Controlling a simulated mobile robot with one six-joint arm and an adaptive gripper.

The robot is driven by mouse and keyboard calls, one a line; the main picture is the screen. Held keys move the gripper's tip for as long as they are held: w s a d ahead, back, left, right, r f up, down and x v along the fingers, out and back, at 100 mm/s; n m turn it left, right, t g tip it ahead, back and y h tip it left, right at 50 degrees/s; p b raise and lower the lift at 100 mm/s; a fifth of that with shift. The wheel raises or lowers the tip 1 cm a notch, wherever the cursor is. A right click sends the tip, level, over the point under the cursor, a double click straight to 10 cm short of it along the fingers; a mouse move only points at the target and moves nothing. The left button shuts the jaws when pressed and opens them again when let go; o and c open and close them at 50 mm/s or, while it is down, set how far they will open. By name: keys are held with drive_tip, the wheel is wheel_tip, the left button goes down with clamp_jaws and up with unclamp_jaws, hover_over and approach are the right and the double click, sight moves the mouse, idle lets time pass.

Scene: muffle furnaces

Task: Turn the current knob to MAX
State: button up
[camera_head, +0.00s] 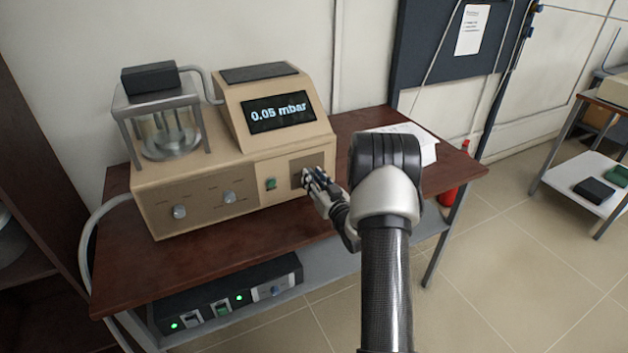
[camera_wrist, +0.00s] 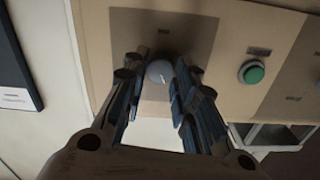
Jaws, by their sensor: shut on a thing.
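A beige instrument (camera_head: 235,165) with a display reading "0.05 mbar" stands on the brown table. My gripper (camera_head: 309,178) is at the dark panel (camera_head: 296,166) on the right of its front. In the wrist view, a round grey knob (camera_wrist: 159,73) with a light pointer line sits between the fingers of my gripper (camera_wrist: 158,85), which are shut on it. In the head view my fingers hide this knob. The small label above the knob is too blurred to read.
A green button (camera_head: 271,183) is left of my gripper and also shows in the wrist view (camera_wrist: 252,72). Two grey knobs (camera_head: 180,211) (camera_head: 229,197) are farther left. A black unit (camera_head: 228,297) with green lights sits on the shelf below. Papers (camera_head: 415,140) lie behind my arm.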

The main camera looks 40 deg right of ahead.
drive_tip(key=m+p, duration=0.2)
drive_tip(key=m, duration=2.1)
drive_tip(key=shift+p, duration=0.3)
drive_tip(key=shift+f, duration=0.1)
drive_tip(key=o, duration=1.1)
drive_tip(key=shift+c, duration=0.2)
drive_tip(key=v, duration=1.2)
